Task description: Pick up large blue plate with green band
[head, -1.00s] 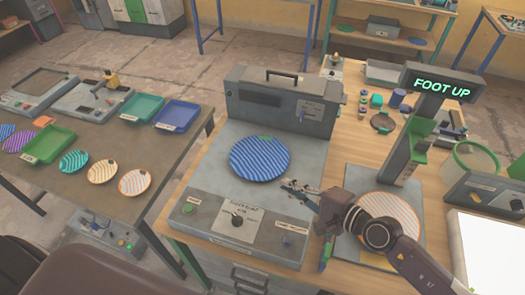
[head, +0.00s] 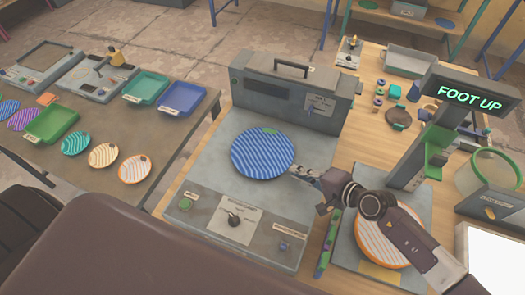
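The large blue plate (head: 262,154) has wavy pale stripes and a small green patch at its far rim. It lies flat on the grey top of the press machine (head: 210,185). My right gripper (head: 293,171) comes in from the right, its fingertips at the plate's right edge. I cannot tell whether they touch the plate, or how far apart the fingers are. My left gripper is not in view.
A grey box with a handle (head: 290,98) stands behind the plate. Controls line the machine's front, including a black knob (head: 233,218). A "FOOT UP" post (head: 432,135) and orange-striped plate (head: 375,246) are at right. Trays and smaller plates fill the left table (head: 60,175).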

